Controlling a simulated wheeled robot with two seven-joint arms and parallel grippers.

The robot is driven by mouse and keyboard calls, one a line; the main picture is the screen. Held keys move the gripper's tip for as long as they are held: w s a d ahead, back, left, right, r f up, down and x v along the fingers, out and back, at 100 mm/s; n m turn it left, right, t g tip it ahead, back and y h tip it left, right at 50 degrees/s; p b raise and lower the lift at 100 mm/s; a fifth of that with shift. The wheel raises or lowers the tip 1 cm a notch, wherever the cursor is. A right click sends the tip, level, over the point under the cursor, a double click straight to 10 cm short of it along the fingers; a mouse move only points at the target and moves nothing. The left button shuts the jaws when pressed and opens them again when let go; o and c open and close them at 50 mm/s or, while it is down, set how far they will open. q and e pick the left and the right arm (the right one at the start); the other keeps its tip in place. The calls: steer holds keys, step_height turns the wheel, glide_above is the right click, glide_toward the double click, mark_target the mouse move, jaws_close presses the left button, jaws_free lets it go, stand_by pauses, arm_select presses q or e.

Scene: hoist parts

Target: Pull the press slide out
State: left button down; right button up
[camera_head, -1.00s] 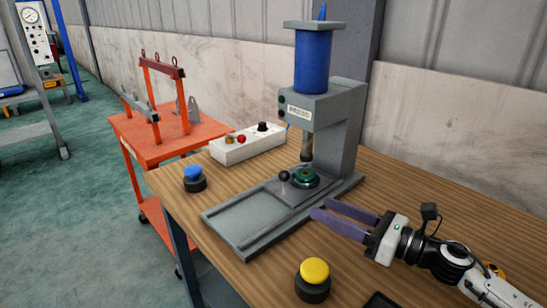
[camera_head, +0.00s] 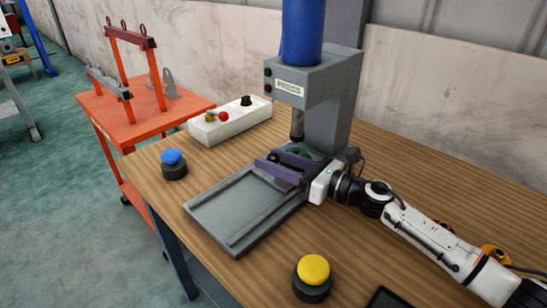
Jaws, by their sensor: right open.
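The grey press (camera_head: 332,95) with its blue cylinder stands on the wooden table. Its base has a long grey slide track (camera_head: 236,204) reaching toward the front left. The press slide sits at the inner end of the track under the ram, with a green round part (camera_head: 297,151) and a black knob (camera_head: 273,158) on it. My right gripper (camera_head: 270,168) is open, its purple fingers reaching in from the right at the knob, one finger on each side of it. Contact cannot be told. The fingers hide much of the slide. My left gripper is not in view.
A white control box (camera_head: 230,124) with a red button and dark knob stands behind the track. A blue push button (camera_head: 173,164) is at the left table edge and a yellow one (camera_head: 313,271) at the front. An orange cart (camera_head: 135,120) stands beyond the table.

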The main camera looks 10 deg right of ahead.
steer(key=shift+w+a, duration=0.25)
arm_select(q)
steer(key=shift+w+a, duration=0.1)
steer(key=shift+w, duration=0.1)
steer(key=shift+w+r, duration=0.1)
